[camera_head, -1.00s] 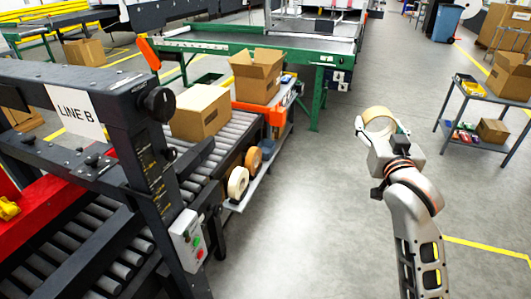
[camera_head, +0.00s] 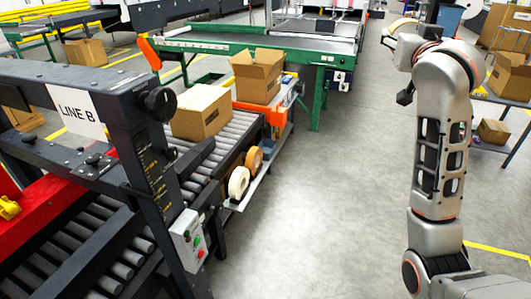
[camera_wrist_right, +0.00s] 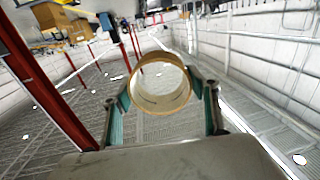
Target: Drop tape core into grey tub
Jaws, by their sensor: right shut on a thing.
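The tape core (camera_wrist_right: 160,84) is a tan cardboard ring. In the right wrist view it is held upright between the two fingers of my right gripper (camera_wrist_right: 163,104), its open hole facing the camera. In the head view only the edge of the core (camera_head: 402,23) shows beyond my raised right wrist, at the upper right over the aisle. My left gripper is not in view. I cannot make out a grey tub in either view.
A roller conveyor (camera_head: 110,231) with a box (camera_head: 202,111) runs along the left. Two tape rolls (camera_head: 238,182) sit on its side shelf. A green-framed conveyor (camera_head: 255,42) stands behind. A blue bin (camera_head: 447,17) and a cart (camera_head: 507,97) are partly behind my arm. The middle floor is clear.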

